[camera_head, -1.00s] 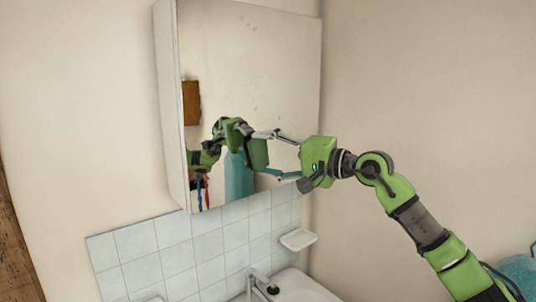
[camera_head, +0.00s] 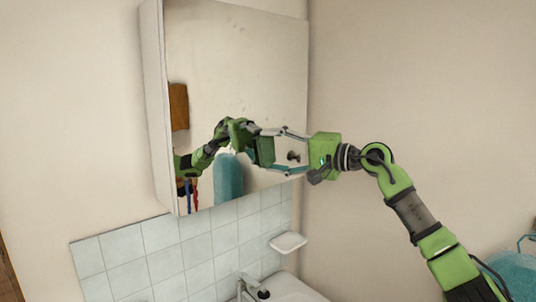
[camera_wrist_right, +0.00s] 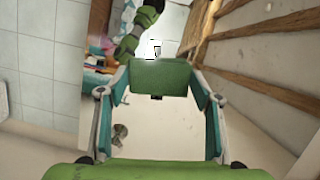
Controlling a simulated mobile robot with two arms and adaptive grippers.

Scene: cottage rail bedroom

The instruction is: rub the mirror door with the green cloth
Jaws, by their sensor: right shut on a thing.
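The mirror door (camera_head: 235,60) is the front of a white wall cabinet and has several faint spots on its glass. My right gripper (camera_head: 264,151) reaches in from the right, in front of the door's lower part. It is shut on the green cloth, a small green pad (camera_head: 264,150), which also shows between the fingers in the right wrist view (camera_wrist_right: 160,76). The glass reflects my arm just left of the cloth. Whether the cloth touches the glass, I cannot tell. My left gripper is not in view.
A dark knob (camera_head: 293,156) shows between my fingers near the door's right edge. Below are pale wall tiles (camera_head: 125,250), a soap dish (camera_head: 288,242), a tap (camera_head: 248,287) and a white basin (camera_head: 290,286). A plain wall stands close on the right.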

